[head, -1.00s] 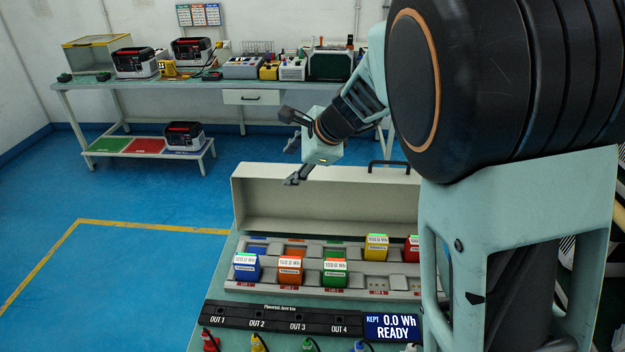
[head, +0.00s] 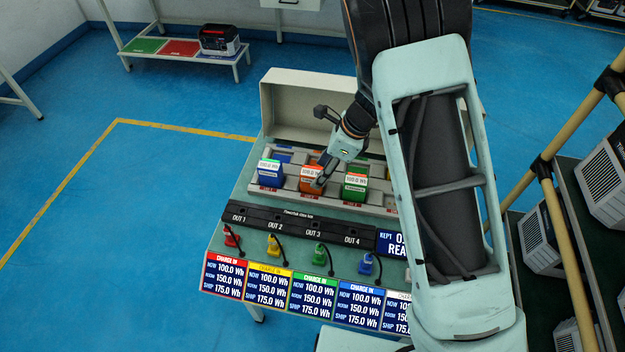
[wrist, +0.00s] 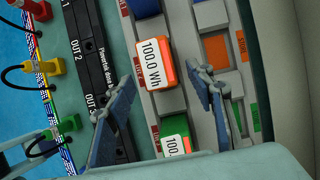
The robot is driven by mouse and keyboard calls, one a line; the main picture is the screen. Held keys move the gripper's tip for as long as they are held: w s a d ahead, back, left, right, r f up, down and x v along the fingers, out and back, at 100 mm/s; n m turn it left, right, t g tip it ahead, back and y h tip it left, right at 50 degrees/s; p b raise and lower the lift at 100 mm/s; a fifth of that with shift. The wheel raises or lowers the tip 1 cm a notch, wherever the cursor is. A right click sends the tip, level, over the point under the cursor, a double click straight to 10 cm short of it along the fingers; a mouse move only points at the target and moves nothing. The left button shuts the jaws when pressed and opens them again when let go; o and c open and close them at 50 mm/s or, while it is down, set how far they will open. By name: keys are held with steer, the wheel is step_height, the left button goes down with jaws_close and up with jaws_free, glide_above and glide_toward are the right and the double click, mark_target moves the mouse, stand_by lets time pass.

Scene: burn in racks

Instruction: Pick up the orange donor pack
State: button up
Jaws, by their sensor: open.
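The orange donor pack (head: 311,180) stands upright in the front row of the grey rack, between the blue pack (head: 269,173) and the green pack (head: 355,186). Its white label reads 100.0 Wh. In the wrist view the orange pack (wrist: 157,62) lies ahead of the fingertips, roughly between their lines. My gripper (head: 322,147) is over the rack, close to the orange pack, with one finger in front of the pack's right edge. In the wrist view my gripper (wrist: 160,85) is open and empty. Contact with the pack cannot be told.
A black strip (head: 285,220) marked OUT 1 to OUT 4 runs in front of the rack, with coloured plugs and cables. Several charge displays (head: 268,285) line the front edge. The raised case lid (head: 300,107) stands behind. Neighbouring packs sit close on both sides.

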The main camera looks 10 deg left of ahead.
mark_target(312, 178)
steer(key=x, duration=0.5)
steer(key=shift+a+r+p, duration=0.2)
steer(key=shift+a+p, duration=0.1)
steer(key=shift+p, duration=0.05)
steer(key=shift+c, duration=0.2)
steer(key=shift+r, duration=0.1)
jaws_close()
